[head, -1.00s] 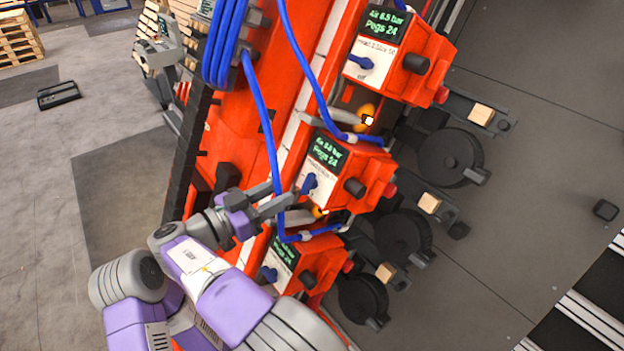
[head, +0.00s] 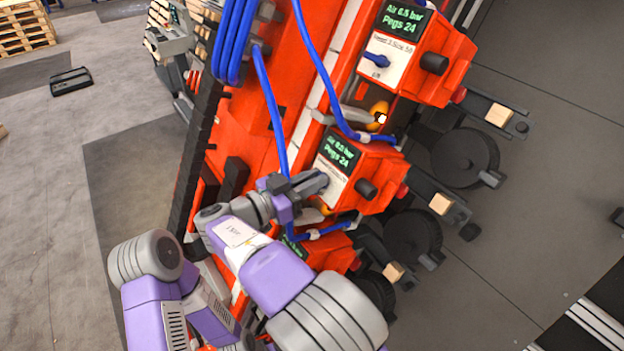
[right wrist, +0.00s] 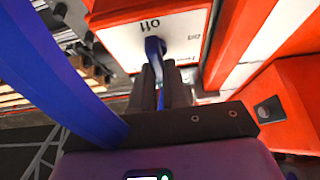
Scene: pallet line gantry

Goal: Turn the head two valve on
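Three orange heads stand in a slanted row in the head view. The middle head (head: 374,165) has a green-lettered screen and a white valve plate (head: 333,180), its lettering too small to read surely. Its blue valve handle (right wrist: 155,47) shows in the right wrist view, on a plate with "off" upside down above it. My right gripper (head: 318,184) is at this plate. In the wrist view its dark fingers (right wrist: 161,84) are close together on both sides of the handle and look shut on it. My left gripper is not in view.
The upper head (head: 440,62) has its own blue handle (head: 377,62). The lower head (head: 328,258) is partly hidden by my arm. A blue hose (head: 275,115) hangs close to my right gripper and crosses the wrist view (right wrist: 65,75). Black reels (head: 463,160) stand at right.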

